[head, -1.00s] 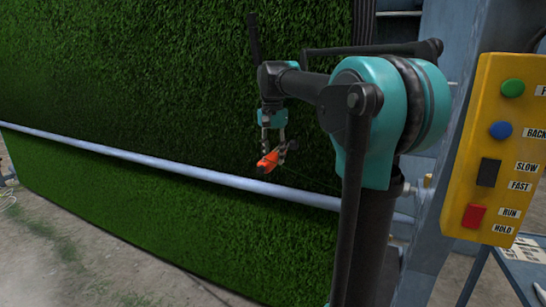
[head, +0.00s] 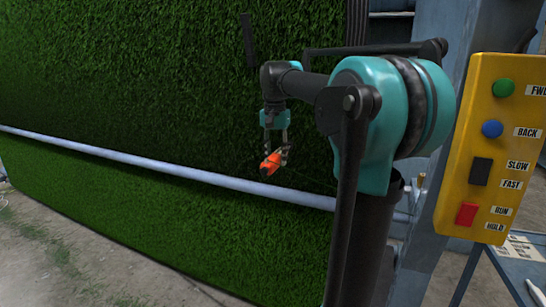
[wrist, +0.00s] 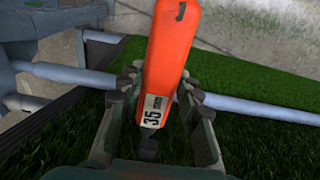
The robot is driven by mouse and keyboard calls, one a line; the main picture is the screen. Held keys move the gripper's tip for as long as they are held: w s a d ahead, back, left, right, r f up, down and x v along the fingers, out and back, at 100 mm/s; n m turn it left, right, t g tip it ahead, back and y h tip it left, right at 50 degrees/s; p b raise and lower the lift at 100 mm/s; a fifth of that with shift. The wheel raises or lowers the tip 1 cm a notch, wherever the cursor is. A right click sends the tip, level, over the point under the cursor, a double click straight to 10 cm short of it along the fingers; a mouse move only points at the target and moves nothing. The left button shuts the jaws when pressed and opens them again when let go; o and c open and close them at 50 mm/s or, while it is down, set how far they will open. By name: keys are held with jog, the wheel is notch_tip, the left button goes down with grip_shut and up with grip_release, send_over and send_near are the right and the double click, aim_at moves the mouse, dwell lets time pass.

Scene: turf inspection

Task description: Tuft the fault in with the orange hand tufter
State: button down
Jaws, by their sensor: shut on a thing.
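The orange hand tufter (head: 271,163) is in my gripper (head: 275,150), in front of the hanging green turf (head: 150,70) and just above the pale horizontal bar. In the wrist view the tufter (wrist: 172,55) stands between the fingers of my gripper (wrist: 157,95), with a "35 mm" label at its lower end. The fingers are shut on it. The tufter's working tip cannot be made out.
A pale bar (head: 180,168) runs across the turf. A yellow control box (head: 490,150) with green and blue buttons, a black switch and a red switch stands at right. A blue-grey post (head: 455,140) is behind it. A small table (head: 520,265) is at lower right.

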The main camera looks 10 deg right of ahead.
jog(key=shift+s+d, duration=0.15)
jog(key=shift+d, duration=0.25)
jog(key=w+a, duration=0.1)
jog(key=a, duration=0.2)
jog(key=shift+w, duration=0.4)
dwell(0.4)
jog(key=s+a+f, duration=0.2)
jog(key=s+a, duration=0.2)
jog(key=s, duration=0.2)
jog(key=shift+s+a, duration=0.15)
jog(key=shift+a, duration=0.15)
jog(key=shift+f, duration=0.1)
dwell(0.4)
